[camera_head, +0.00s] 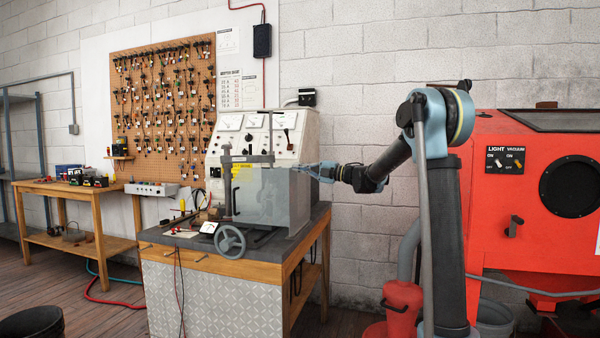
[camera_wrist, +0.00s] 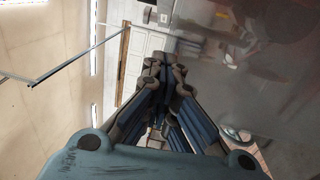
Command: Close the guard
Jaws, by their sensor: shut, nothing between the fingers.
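The guard (camera_head: 272,197) is a grey, partly see-through box-like cover with a yellow label, on the test bench (camera_head: 285,247) in front of the meter panel. My gripper (camera_head: 305,167) reaches in from the right, its tip at the guard's top right edge. I cannot tell whether it touches. In the wrist view my gripper (camera_wrist: 160,65) has its fingers together, with nothing seen between them. A smooth grey see-through surface fills the right of that view, perhaps the guard (camera_wrist: 265,90). Whether the guard is fully down is unclear.
A handwheel (camera_head: 230,241) and a small meter (camera_head: 208,227) are at the bench front. The meter panel (camera_head: 255,135) stands behind the guard. A red blast cabinet (camera_head: 530,190) is at the right. A wooden workbench (camera_head: 95,192) stands at the left.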

